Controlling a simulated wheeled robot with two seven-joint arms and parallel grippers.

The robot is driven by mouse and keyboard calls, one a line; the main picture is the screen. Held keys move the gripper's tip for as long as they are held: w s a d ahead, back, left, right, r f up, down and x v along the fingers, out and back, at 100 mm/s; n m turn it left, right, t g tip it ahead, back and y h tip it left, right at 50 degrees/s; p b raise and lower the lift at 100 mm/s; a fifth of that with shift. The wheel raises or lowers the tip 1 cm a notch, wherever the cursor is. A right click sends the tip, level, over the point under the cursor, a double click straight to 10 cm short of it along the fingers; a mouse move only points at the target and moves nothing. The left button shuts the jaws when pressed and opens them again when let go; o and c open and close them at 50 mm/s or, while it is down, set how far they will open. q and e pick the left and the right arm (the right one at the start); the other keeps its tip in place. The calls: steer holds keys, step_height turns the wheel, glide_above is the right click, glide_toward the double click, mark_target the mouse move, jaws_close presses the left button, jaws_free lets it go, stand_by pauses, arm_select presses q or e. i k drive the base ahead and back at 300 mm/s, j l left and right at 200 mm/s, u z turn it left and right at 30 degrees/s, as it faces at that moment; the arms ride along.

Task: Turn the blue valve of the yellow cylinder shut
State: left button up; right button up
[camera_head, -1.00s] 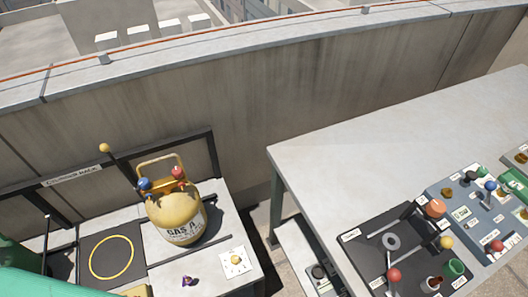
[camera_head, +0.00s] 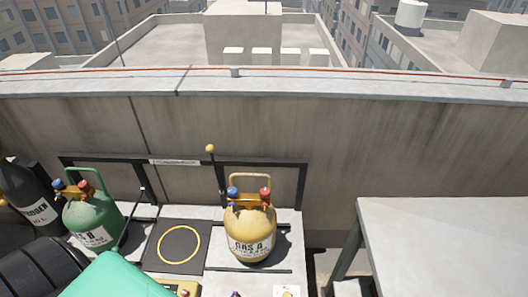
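The yellow cylinder (camera_head: 250,232) stands upright on a white bench, right of centre-bottom, with a "GAS A" label on its front. Its blue valve (camera_head: 233,193) is at the top left of it, and a red valve (camera_head: 265,193) is at the top right. A yellow handle frame (camera_head: 249,182) rises behind the valves. How far the blue valve is turned cannot be told. Neither of my grippers shows in the head view.
A green cylinder (camera_head: 92,215) with blue and red valves stands to the left, beside a dark cylinder (camera_head: 28,198). A black pad with a yellow ring (camera_head: 178,244) lies left of the yellow cylinder. A black rail (camera_head: 290,165) with a yellow-ball lever (camera_head: 210,149) runs behind. A grey table (camera_head: 445,240) is at right.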

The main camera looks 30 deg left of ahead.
mark_target(232, 191)
steer(key=u, duration=1)
steer(key=z, duration=0.1)
